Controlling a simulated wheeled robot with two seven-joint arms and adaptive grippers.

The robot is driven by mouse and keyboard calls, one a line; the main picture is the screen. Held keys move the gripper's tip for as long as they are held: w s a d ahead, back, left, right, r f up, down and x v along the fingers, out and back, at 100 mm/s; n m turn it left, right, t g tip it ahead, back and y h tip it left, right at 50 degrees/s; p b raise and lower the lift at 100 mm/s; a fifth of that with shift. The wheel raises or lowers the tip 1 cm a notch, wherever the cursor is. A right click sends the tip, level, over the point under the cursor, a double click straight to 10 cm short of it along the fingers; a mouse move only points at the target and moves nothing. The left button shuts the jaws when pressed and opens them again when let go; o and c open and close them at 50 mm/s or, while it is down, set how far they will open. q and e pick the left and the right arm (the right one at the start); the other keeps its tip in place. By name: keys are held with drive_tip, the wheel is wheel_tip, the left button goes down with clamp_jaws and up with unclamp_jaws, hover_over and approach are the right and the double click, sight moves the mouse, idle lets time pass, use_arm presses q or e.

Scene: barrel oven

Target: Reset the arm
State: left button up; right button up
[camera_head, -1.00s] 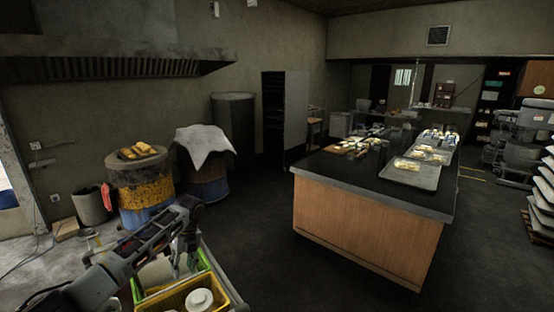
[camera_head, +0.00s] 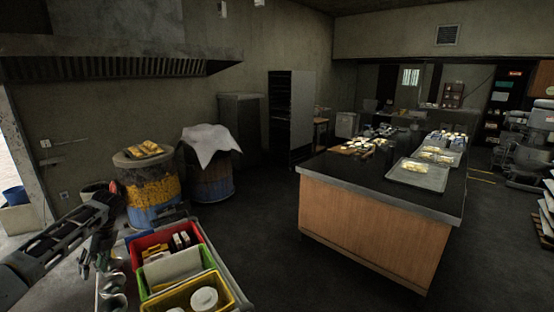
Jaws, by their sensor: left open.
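My left arm comes in from the lower left, and my left gripper (camera_head: 98,258) hangs at its end, pointing down. It is open and appears empty, beside the left edge of a cart (camera_head: 228,272). The cart carries a red bin (camera_head: 137,243), a green bin (camera_head: 211,262) and a yellow bin (camera_head: 236,296). My right gripper is not in view.
A yellow and blue barrel (camera_head: 152,193) with bread on top stands behind the cart. A second barrel (camera_head: 212,184) is draped with a white cloth (camera_head: 210,143). A dark-topped counter (camera_head: 372,222) with trays stands at right. The floor between cart and counter is clear.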

use_arm(q)
drive_tip(key=s+a+f+n+t+y, duration=0.15)
drive_tip(key=s+a+f+n, duration=0.4)
drive_tip(key=a+f, duration=0.55)
drive_tip(key=s+a+f+n+t+y, duration=0.15)
drive_tip(key=s+a+f+n, duration=0.5)
drive_tip(key=f, duration=0.65)
drive_tip(key=s+a+f+n+t+y, duration=0.1)
drive_tip(key=s+a+f+n, duration=0.15)
drive_tip(key=s+a, duration=0.55)
drive_tip(key=s+a+f+n, duration=0.1)
drive_tip(key=s+a+f, duration=0.25)
drive_tip(key=s, duration=0.85)
drive_tip(key=s+a+f+n+t+y, duration=0.15)
drive_tip(key=s+a+f, duration=0.3)
drive_tip(key=s, duration=0.55)
drive_tip(key=s+d+f+n+g+h, duration=0.1)
drive_tip(key=s+d+f+h, duration=0.15)
drive_tip(key=d+f, duration=1)
drive_tip(key=s+d+f+n+h, duration=0.15)
drive_tip(key=s+d+f, duration=0.25)
drive_tip(key=d+f, duration=0.85)
drive_tip(key=s+d+f+h, duration=0.1)
drive_tip(key=d+f+h, duration=0.1)
drive_tip(key=d, duration=1.9)
drive_tip(key=s+d+f+n+h, duration=0.1)
drive_tip(key=s+d+f+h, duration=0.1)
drive_tip(key=d, duration=2)
drive_tip(key=shift+f+g+h, duration=0.35)
drive_tip(key=shift+f+h, duration=0.5)
